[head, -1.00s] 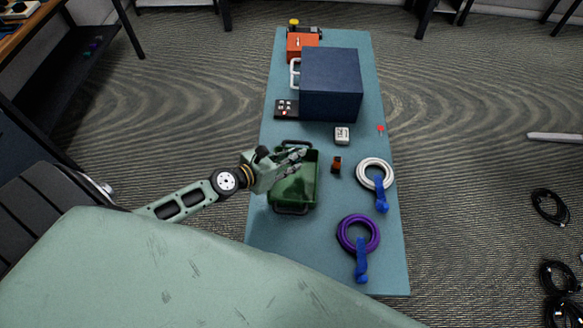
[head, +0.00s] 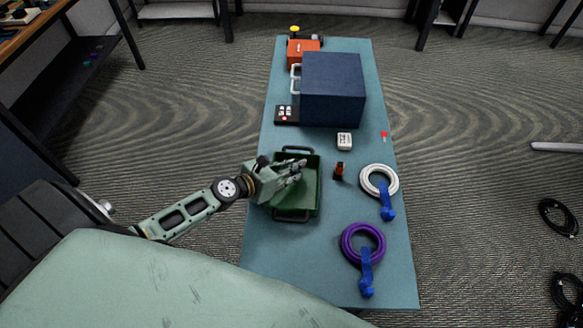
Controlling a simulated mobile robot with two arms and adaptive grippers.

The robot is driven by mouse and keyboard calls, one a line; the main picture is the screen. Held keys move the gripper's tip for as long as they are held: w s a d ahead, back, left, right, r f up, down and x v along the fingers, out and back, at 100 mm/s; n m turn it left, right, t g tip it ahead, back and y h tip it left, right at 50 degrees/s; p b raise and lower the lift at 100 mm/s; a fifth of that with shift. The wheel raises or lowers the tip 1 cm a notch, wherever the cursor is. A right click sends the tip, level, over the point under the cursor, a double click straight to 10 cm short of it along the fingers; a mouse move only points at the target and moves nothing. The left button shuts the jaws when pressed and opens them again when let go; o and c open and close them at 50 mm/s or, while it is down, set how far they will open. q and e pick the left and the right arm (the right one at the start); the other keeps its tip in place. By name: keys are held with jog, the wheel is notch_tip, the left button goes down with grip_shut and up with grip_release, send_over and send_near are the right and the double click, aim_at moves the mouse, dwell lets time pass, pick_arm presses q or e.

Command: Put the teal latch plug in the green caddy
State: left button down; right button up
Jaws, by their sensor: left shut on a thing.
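The green caddy (head: 317,190) is an open box with dark handles at its far and near ends, and it stands on the teal-blue table. My left gripper (head: 299,168) reaches in from the left over the caddy's opening. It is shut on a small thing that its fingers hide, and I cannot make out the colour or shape. I cannot clearly pick out a teal latch plug anywhere on the table. My right gripper is not in view.
Right of the caddy are a small dark-and-orange piece (head: 339,171), a white cable coil (head: 366,181) and a purple coil (head: 346,245). The table's near end (head: 300,270) is clear.

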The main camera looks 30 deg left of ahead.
pick_arm(q)
jog(key=c, duration=1.6)
grip_release()
jog(key=shift+r, duration=0.15)
jog(key=v, duration=1)
jog(key=shift+s+a, duration=0.1)
jog(key=shift+s, duration=0.35)
jog(key=shift+s+a+r+b, duration=0.2)
jog(key=shift+s+r+b, duration=0.1)
jog(key=shift+s+r, duration=0.15)
